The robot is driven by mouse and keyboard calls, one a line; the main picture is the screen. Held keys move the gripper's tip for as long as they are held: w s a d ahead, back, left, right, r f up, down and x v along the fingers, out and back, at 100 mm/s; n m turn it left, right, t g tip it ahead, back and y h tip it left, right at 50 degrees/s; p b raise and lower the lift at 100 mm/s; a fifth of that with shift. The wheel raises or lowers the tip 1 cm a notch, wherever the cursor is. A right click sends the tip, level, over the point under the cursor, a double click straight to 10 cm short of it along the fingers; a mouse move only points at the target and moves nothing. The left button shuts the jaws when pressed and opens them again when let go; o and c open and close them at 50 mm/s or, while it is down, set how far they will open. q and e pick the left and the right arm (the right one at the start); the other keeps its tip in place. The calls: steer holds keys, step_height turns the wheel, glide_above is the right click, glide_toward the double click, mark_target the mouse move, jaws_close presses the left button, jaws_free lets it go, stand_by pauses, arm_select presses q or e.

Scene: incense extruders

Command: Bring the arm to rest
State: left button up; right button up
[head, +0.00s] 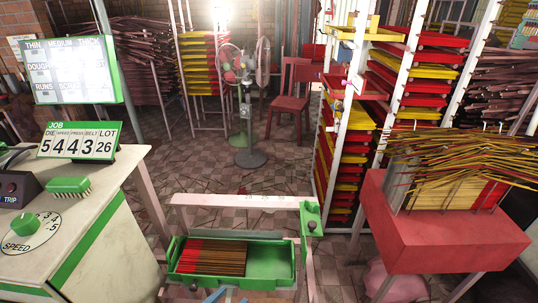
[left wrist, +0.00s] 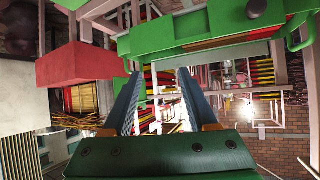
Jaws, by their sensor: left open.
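My left gripper (head: 229,296) shows only as blue fingertips at the bottom edge of the head view, just in front of the green tray (head: 266,277). In the left wrist view the gripper's two blue fingers (left wrist: 160,73) stand wide apart with nothing between them. The tray holds a bundle of brown and red-ended incense sticks (head: 213,257). It also shows at the top of the left wrist view, which looks upside down. Most of my left arm is out of the head view. My right gripper is not in view.
A cream counter (head: 105,235) at left carries a green brush (head: 68,188), a speed dial and a job sign (head: 80,142). A red block (head: 440,235) with loose sticks stands at right. Racks of red and yellow trays stand behind. Open floor lies around the fan (head: 250,158).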

arm_select(q)
steer(key=s+a+f+n+g+y, duration=0.2)
steer(key=s+a+f+g, duration=0.15)
steer(key=s, duration=0.25)
steer(key=s+a+f+n+g+y, duration=0.1)
steer(key=s+a+f+g+y, duration=0.1)
steer(key=s+a+g, duration=0.35)
step_height(320, 180, down, 14)
steer(key=s+d+t, duration=0.1)
steer(key=s, duration=0.2)
steer(key=s+a+f+g, duration=0.1)
steer(key=s+f, duration=1.1)
steer(key=shift+s+a+y, duration=0.3)
steer(key=shift+a, duration=0.1)
